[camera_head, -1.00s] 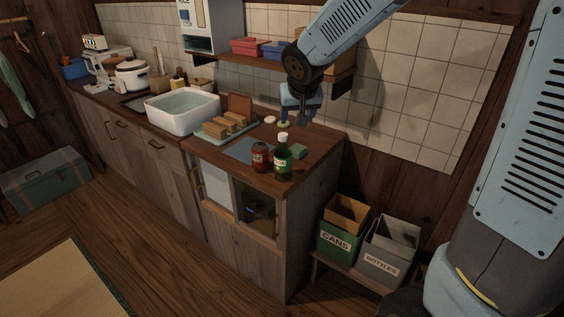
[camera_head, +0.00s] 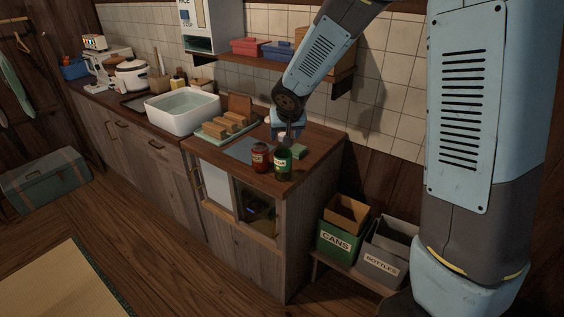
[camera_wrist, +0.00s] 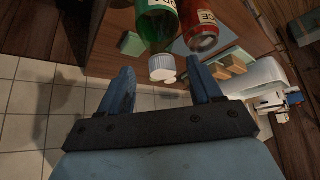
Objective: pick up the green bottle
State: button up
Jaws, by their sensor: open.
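The green bottle (camera_head: 283,164) stands upright near the front right corner of the wooden counter. In the head view its top is partly hidden by my gripper (camera_head: 288,137), which is just above and behind it. In the wrist view the bottle (camera_wrist: 155,24) shows its white cap (camera_wrist: 162,66) pointing toward my gripper (camera_wrist: 160,88). The two blue fingers are apart, with the cap near the gap between their tips. The gripper is open and holds nothing.
A red sauce jar (camera_head: 260,157) stands close to the bottle's left. A green sponge (camera_head: 299,152) lies just behind it. A tray with wooden blocks (camera_head: 223,125) and a white sink basin (camera_head: 183,110) are further left. A shelf (camera_head: 250,63) hangs above.

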aim_at(283, 155)
jog(key=shift+x, duration=2.6)
jog(key=shift+w+a+r, duration=0.1)
jog(key=shift+w+a, duration=0.05)
jog(key=shift+c, duration=0.3)
grip_shut()
